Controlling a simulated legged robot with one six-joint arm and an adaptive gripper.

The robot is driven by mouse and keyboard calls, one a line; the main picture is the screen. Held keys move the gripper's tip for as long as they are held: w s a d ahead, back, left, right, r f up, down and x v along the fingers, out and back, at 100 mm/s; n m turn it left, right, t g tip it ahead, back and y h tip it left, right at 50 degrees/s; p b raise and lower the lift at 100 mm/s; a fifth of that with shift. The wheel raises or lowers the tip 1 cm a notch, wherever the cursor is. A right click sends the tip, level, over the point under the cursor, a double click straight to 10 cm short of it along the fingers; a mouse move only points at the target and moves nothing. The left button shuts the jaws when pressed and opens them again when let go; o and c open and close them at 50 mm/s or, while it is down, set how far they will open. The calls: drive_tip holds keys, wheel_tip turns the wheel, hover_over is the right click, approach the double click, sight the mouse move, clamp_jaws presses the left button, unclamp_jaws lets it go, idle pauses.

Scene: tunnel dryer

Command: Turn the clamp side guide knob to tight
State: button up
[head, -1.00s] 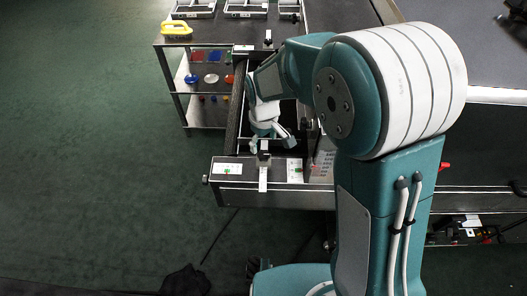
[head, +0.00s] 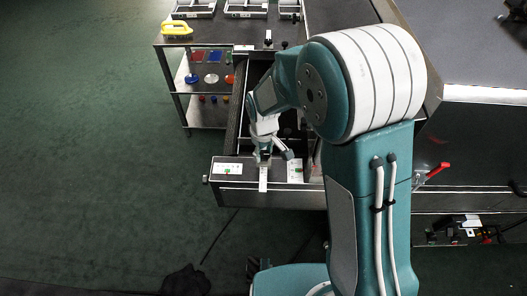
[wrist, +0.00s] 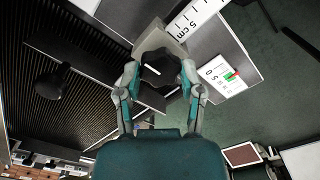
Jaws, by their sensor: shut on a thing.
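The clamp knob (wrist: 160,68) is black and lobed, with a white line on its top. It sits between my two fingers in the wrist view, beside a white scale strip marked 5 cm (wrist: 193,18). My gripper (wrist: 160,74) is shut on the knob from both sides. In the head view my gripper (head: 265,152) is at the front end of the conveyor frame, above the scale strip (head: 263,180), and mostly hides the knob.
Another black knob (wrist: 50,83) stands over the dark ribbed belt (wrist: 60,115). A shelf rack (head: 180,95) with coloured pieces and a yellow-handled tool (head: 176,28) is at the back left. A red lever (head: 437,170) is at the right. Green floor (head: 90,150) is clear at the left.

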drive_tip(key=shift+f+m, duration=0.1)
drive_tip(key=shift+m, duration=0.2)
drive_tip(key=m, duration=0.3)
drive_tip(key=shift+m, duration=0.4)
drive_tip(key=m, duration=0.4)
drive_tip(key=shift+s, duration=0.1)
drive_tip(key=m, duration=0.5)
drive_tip(key=shift+d+f, duration=0.1)
drive_tip(key=m, duration=0.4)
drive_tip(key=shift+m, duration=0.4)
drive_tip(key=o, duration=1.2)
drive_tip(key=shift+c, duration=0.2)
drive_tip(key=shift+a, duration=0.2)
